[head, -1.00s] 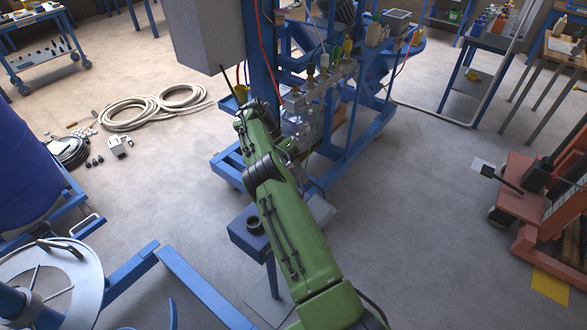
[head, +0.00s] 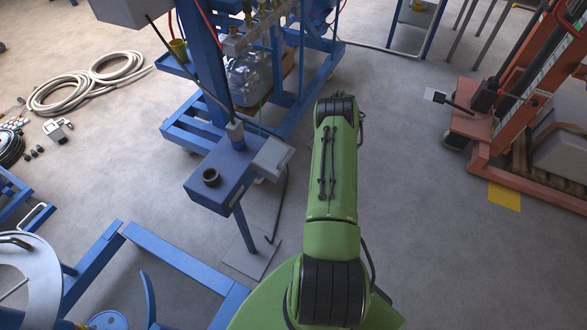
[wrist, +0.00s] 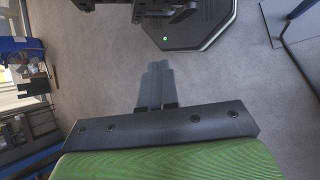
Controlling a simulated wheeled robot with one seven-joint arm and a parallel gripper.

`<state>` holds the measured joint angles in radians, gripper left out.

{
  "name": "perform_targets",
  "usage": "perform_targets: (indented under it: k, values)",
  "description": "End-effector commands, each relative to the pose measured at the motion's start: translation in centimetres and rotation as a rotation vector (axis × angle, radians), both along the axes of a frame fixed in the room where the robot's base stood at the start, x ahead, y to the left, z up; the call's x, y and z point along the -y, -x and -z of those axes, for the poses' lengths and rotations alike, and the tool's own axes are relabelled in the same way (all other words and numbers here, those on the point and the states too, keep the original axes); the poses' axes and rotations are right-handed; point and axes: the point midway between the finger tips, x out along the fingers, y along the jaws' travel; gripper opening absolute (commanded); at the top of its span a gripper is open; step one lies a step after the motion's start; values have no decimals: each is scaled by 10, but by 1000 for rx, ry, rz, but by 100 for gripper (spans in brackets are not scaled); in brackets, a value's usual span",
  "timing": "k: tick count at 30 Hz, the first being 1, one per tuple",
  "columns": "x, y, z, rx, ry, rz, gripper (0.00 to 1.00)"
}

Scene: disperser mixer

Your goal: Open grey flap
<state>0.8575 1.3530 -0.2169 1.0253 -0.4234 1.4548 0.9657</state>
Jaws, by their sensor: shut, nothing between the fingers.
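A blue box (head: 222,172) stands on a blue post in the head view, left of my arm. A flat grey flap (head: 271,158) shows at the box's right side; I cannot tell if it is open or closed. A black round fitting (head: 211,177) sits on top of the box. My gripper (wrist: 156,66) shows in the wrist view with its grey fingers shut together and empty, over bare floor. The gripper is out of sight in the head view, beyond my green arm, and the flap does not show in the wrist view.
Blue floor beams (head: 180,270) lie at the front left. An orange pallet lifter (head: 500,130) stands at the right.

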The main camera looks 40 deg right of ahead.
Motion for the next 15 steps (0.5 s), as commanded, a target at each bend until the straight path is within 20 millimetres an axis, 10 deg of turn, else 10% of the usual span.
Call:
perform_targets:
  k: [3,6,15]
  values:
    - [-35,48,61,199,-204,320,0]
    - [-68,51,69,413,-360,629,0]
    - [-56,33,-35,973,-741,1434,0]
